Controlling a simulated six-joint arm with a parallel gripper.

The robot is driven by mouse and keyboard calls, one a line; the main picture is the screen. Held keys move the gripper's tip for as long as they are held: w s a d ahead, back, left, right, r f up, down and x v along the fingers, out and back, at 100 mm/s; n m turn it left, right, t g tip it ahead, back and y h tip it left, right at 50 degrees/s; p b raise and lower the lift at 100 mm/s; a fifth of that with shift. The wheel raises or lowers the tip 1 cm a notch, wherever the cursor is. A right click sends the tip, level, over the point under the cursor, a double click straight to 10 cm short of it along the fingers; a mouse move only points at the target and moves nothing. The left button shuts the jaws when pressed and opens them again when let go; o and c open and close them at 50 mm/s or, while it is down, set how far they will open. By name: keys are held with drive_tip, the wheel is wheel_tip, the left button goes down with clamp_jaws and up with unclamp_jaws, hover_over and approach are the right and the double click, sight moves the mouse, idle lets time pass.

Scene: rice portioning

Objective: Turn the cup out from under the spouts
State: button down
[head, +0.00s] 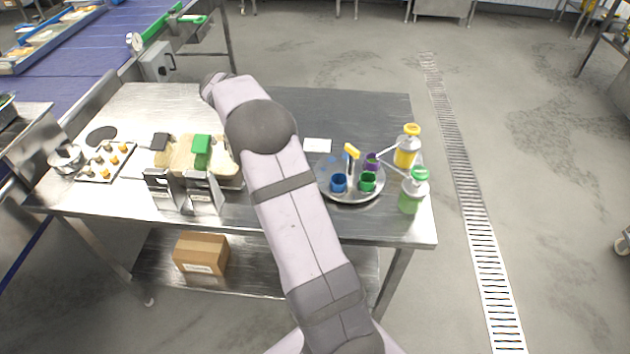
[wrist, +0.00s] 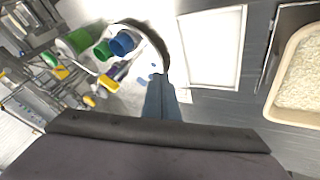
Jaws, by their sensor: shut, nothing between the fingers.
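A round metal turntable (head: 350,197) stands at the table's right end. It carries a blue cup (head: 338,183), a green cup (head: 368,182), a purple cup (head: 372,160) and an upright yellow-topped handle (head: 351,152). Spouts from a yellow pump bottle (head: 407,150) and a green pump bottle (head: 411,195) reach left towards it. I cannot tell exactly which cup is under a spout. In the wrist view my gripper (wrist: 161,82) is shut and empty, its tips beside the turntable's dark rim, apart from the blue cup (wrist: 122,43). My arm hides it in the head view.
A white board (wrist: 214,45) and a rice tray (wrist: 272,112) lie right of my gripper in the wrist view. Scoop stands (head: 203,193) and a muffin-like tray (head: 88,174) fill the table's left. Bare steel lies behind the turntable.

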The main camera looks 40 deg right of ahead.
drive_tip(key=shift+a+m+g, duration=0.7)
drive_tip(key=shift+a+m, duration=0.2)
drive_tip(key=shift+a, duration=1.05)
drive_tip(key=p, duration=0.3)
approach(325, 186)
drive_tip(key=f, duration=0.1)
drive_tip(key=w+d+f, duration=0.1)
drive_tip(key=w+f, duration=0.1)
drive_tip(key=f, duration=0.1)
drive_tip(key=shift+d, duration=0.25)
drive_tip(key=shift+s+d+p, duration=0.25)
drive_tip(key=shift+s+p, duration=0.15)
drive_tip(key=shift+s, duration=0.2)
drive_tip(key=shift+s+d+p, duration=0.2)
drive_tip(key=shift+s+p, duration=0.2)
drive_tip(key=shift+s, duration=0.25)
drive_tip(key=shift+s+d+f, duration=0.15)
drive_tip(key=shift+s+d, duration=0.1)
drive_tip(key=shift+s, duration=0.35)
